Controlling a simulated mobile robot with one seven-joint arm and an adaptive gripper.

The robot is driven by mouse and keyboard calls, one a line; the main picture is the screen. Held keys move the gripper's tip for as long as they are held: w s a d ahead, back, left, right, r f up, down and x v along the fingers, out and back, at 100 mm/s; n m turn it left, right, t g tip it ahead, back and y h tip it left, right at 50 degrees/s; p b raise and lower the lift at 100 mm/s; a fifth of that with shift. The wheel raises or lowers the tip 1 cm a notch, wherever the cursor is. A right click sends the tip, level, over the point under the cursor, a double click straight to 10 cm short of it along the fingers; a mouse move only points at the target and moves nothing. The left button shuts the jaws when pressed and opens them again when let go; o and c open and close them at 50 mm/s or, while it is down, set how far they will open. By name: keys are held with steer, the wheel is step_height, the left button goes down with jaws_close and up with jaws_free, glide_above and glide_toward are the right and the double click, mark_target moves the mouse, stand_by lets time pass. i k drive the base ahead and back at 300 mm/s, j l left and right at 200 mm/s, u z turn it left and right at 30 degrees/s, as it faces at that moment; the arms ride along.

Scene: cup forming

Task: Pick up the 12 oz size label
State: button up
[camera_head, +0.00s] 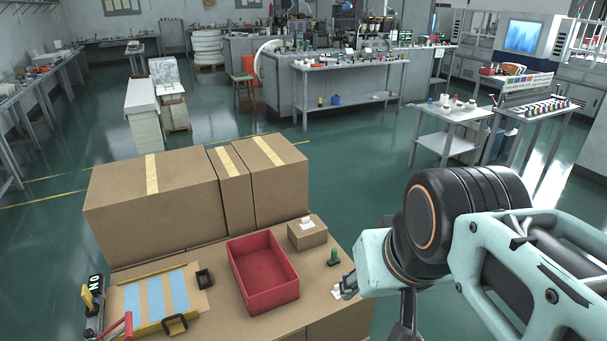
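My arm reaches in from the right edge. A dark part under its pale teal wrist, probably my gripper (406,322), is cut off by the bottom edge; its fingertips are not clearly visible, so I cannot tell whether it is open or shut. A small white piece (338,294) lies on the cardboard surface (222,316), beside the wrist and partly hidden by it. Another small white item (306,221) sits on top of a small cardboard box (307,235). No lettering is readable on either, so I cannot tell which, if any, is the 12 oz size label.
A red open bin (263,272) stands in the middle of the cardboard surface. A green knobbed object (333,258) stands right of it. Large taped boxes (152,206) rise behind. A framed board with blue strips (157,297) lies at left.

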mark_target(305, 224)
steer(key=i+l+z, duration=0.3)
steer(key=z, duration=0.15)
steer(key=i+l+z, duration=0.3)
steer(key=z, duration=0.2)
steer(key=i+l+z, duration=0.2)
steer(key=i+z, duration=0.5)
steer(key=i, duration=0.25)
steer(key=i+u, duration=0.4)
steer(key=i+l+u, duration=0.15)
steer(key=i+u, duration=0.2)
steer(key=i, duration=0.15)
steer(key=i+u, duration=0.2)
steer(key=u, duration=0.15)
steer(key=i+u, duration=0.35)
steer(key=i+l+u, duration=0.1)
steer(key=u, duration=0.25)
steer(key=i+u, duration=0.15)
steer(key=u, duration=0.2)
steer(key=i+l+u, duration=0.1)
steer(key=u, duration=0.3)
steer(key=i+l+u, duration=0.15)
steer(key=u, duration=0.2)
steer(key=i+l+u, duration=0.2)
steer(key=u, duration=0.15)
steer(key=i+l+u, duration=0.35)
steer(key=k+j, duration=0.05)
steer(key=j, duration=0.05)
